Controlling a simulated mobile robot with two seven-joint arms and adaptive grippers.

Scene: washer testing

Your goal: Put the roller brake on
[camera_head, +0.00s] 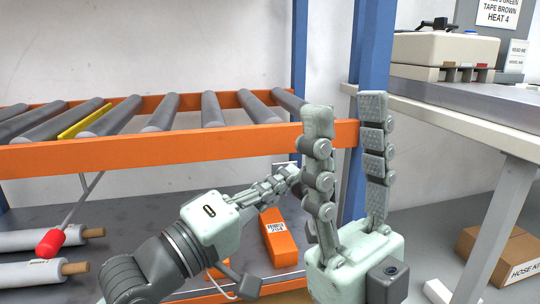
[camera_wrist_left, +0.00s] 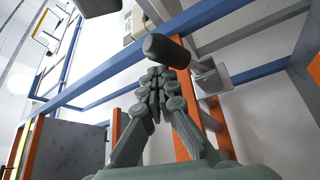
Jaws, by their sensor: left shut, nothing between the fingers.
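A grey rod with a red knob (camera_head: 51,242) hangs under the left part of the orange-framed roller conveyor (camera_head: 215,143) in the head view. A yellow strip (camera_head: 92,122) lies between two rollers above it. My left gripper (camera_head: 290,174) is shut and empty, below the conveyor's front rail, well to the right of the red knob. In the left wrist view its fingertips (camera_wrist_left: 158,75) meet, near a dark cylinder end (camera_wrist_left: 166,50). My right gripper (camera_head: 345,108) is open and empty, pointing up at the conveyor's right end, its fingers apart.
An orange labelled box (camera_head: 280,238) stands on the grey lower shelf (camera_head: 140,212), behind my left gripper. Grey rolls (camera_head: 40,240) lie at the lower left. Blue posts (camera_head: 371,50) stand at the right. A white bench (camera_head: 460,122) and a cardboard box (camera_head: 500,258) are further right.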

